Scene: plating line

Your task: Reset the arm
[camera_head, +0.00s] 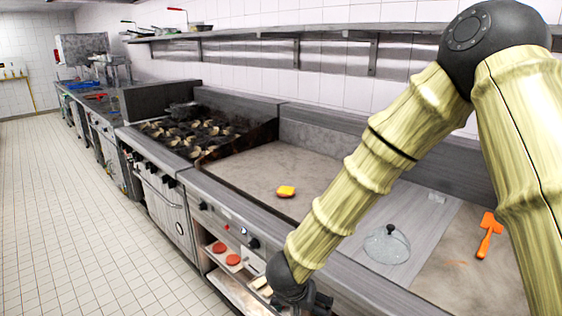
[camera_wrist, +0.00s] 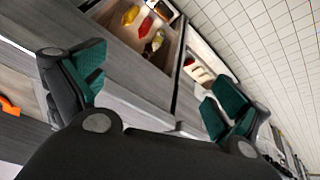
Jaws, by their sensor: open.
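My arm reaches down from the upper right in the head view, over the front of the counter. My gripper (camera_wrist: 155,92) shows in the wrist view with its two green-padded fingers spread wide and nothing between them. In the head view only its dark upper part shows, at the bottom edge; its fingertips are out of frame. Below the fingers in the wrist view are a grey counter edge and open shelves holding a yellow item (camera_wrist: 131,15) and a red item (camera_wrist: 146,27).
A yellow item (camera_head: 286,191) lies on the griddle (camera_head: 245,170). A glass lid (camera_head: 387,246) and an orange spatula (camera_head: 487,236) lie on the counter to the right. Red patties (camera_head: 233,259) sit on a shelf below. A burner stove (camera_head: 190,135) stands further left. The tiled floor (camera_head: 80,220) is clear.

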